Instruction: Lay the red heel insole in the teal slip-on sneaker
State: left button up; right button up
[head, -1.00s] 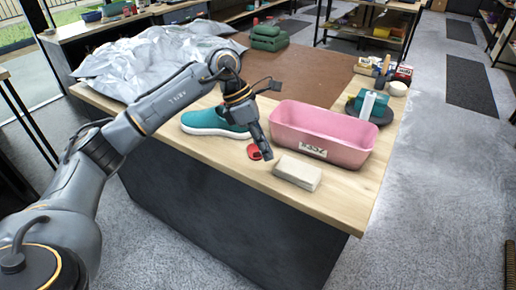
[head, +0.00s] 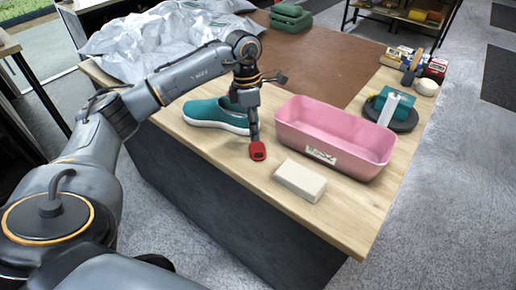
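The teal slip-on sneaker (head: 205,112) lies on the wooden table with its white sole down, partly behind my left arm and gripper. My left gripper (head: 254,138) points down in front of the sneaker's right end. Its fingers are shut on the red heel insole (head: 258,152), which hangs at the fingertips close above the table, tilted towards the camera. The sneaker's opening is partly hidden by the gripper. My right gripper is not in view.
A pink bin (head: 335,138) with a label stands right of the gripper. A pale block (head: 300,180) lies in front of it. Silvery crumpled sheeting (head: 150,45) covers the back left. A dark round dish (head: 395,118) with teal and white items is at the right.

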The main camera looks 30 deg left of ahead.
aim_at(257, 156)
pick_arm(q)
jog(key=shift+d+f, duration=0.1)
jog(key=shift+f, duration=0.4)
jog(key=shift+w+f, duration=0.1)
jog(key=shift+f, duration=0.15)
jog(key=f+p, duration=0.1)
jog(key=f, duration=0.1)
jog(key=d+f+p, duration=0.1)
jog(key=f, duration=0.1)
jog(key=shift+s, duration=0.2)
jog(key=shift+f, duration=0.5)
jog(key=shift+c, duration=0.2)
grip_shut()
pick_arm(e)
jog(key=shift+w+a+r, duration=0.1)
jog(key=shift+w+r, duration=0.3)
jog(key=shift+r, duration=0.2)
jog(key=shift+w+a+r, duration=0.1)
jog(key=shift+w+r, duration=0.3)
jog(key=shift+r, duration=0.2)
